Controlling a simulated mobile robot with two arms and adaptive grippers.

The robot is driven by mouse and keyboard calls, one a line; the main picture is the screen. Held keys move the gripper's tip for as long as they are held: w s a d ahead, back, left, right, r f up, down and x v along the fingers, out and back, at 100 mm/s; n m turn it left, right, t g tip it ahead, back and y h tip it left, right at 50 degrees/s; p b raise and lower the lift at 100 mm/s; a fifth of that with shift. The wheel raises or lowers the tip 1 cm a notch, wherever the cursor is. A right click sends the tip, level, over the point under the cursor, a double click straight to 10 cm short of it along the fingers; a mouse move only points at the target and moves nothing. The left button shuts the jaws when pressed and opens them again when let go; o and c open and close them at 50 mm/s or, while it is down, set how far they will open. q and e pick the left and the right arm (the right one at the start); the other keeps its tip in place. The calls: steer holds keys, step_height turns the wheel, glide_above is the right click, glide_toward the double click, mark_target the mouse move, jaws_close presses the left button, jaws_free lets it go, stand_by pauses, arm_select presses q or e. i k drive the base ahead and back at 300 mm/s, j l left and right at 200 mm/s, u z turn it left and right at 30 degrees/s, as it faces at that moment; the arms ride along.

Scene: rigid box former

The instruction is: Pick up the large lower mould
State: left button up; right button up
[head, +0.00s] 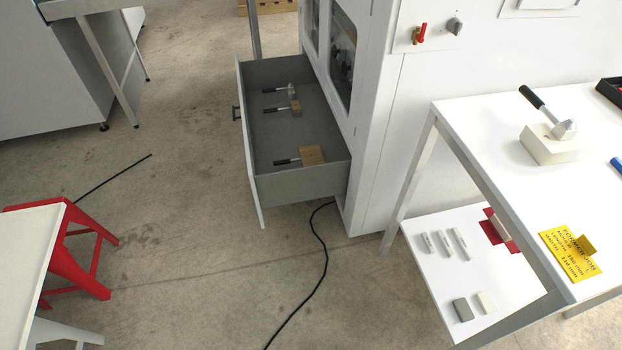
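No thing in the head view is clearly marked as the large lower mould, and I cannot tell for certain which one it is. An open grey drawer (306,187) holds a larger wooden block with a black handle (312,154) at its near end. Farther back in it lie a smaller wooden block with a black handle (295,106) and a black-handled piece with a pale metal head (292,90). A thick off-white block (550,150) lies on the white table, with a black-handled metal tool (545,112) on it. Neither of my grippers is in view.
The drawer juts from a white machine (372,120). The white table (480,125) carries a yellow job sign (571,255); its lower shelf (425,262) holds small blocks. A red stool (75,265) stands left. A black cable (322,262) crosses the open floor.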

mark_target(312, 154)
steer(key=k+z, duration=0.15)
steer(key=z, duration=0.35)
steer(key=k+l+z, duration=0.1)
steer(key=z, duration=0.4)
steer(key=k+l+z, duration=0.15)
steer(key=z, duration=0.35)
steer(key=j+z, duration=0.1)
steer(key=z, duration=0.35)
steer(key=j+z, duration=0.1)
steer(key=z, duration=0.3)
steer(key=j+z, duration=0.1)
steer(key=z, duration=0.35)
steer(key=k+j+z, duration=0.1)
steer(key=z, duration=0.75)
steer(key=k+j, duration=0.6)
steer(key=j, duration=0.15)
steer(key=k+j, duration=0.65)
steer(key=j, duration=0.15)
steer(key=k+j+z, duration=0.1)
steer(key=k+j, duration=0.5)
steer(key=j, duration=0.15)
